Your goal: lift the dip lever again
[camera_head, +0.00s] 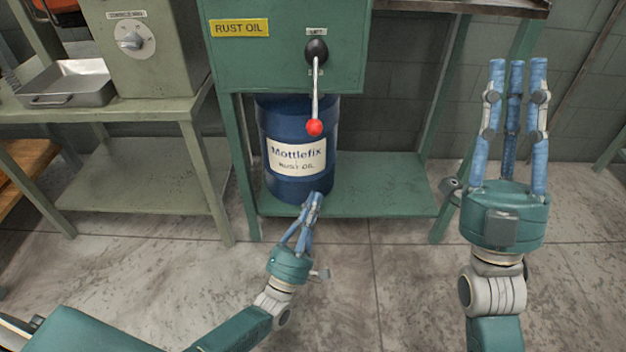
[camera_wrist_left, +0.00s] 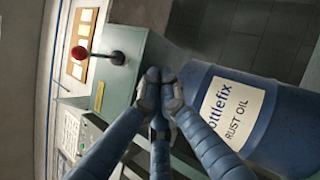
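The dip lever is a pale rod (camera_head: 315,95) with a red ball knob (camera_head: 315,127), hanging from a black pivot (camera_head: 316,51) on the green rust oil cabinet (camera_head: 270,65). The rod points downward in the head view. The red knob (camera_wrist_left: 79,53) also shows in the left wrist view, at the upper left. My left gripper (camera_head: 315,197) is below the knob and apart from it, in front of the blue drum. Its fingertips (camera_wrist_left: 160,80) are drawn together with nothing seen between them. My right gripper (camera_head: 518,64) is raised at the right, fingers apart and empty.
A blue Mottlefix rust oil drum (camera_head: 297,165) stands under the cabinet on a green shelf (camera_head: 385,185). At the left, a bench (camera_head: 150,112) holds a metal tray (camera_head: 70,85) and a machine with a dial (camera_head: 132,40). Floor between my arms is clear.

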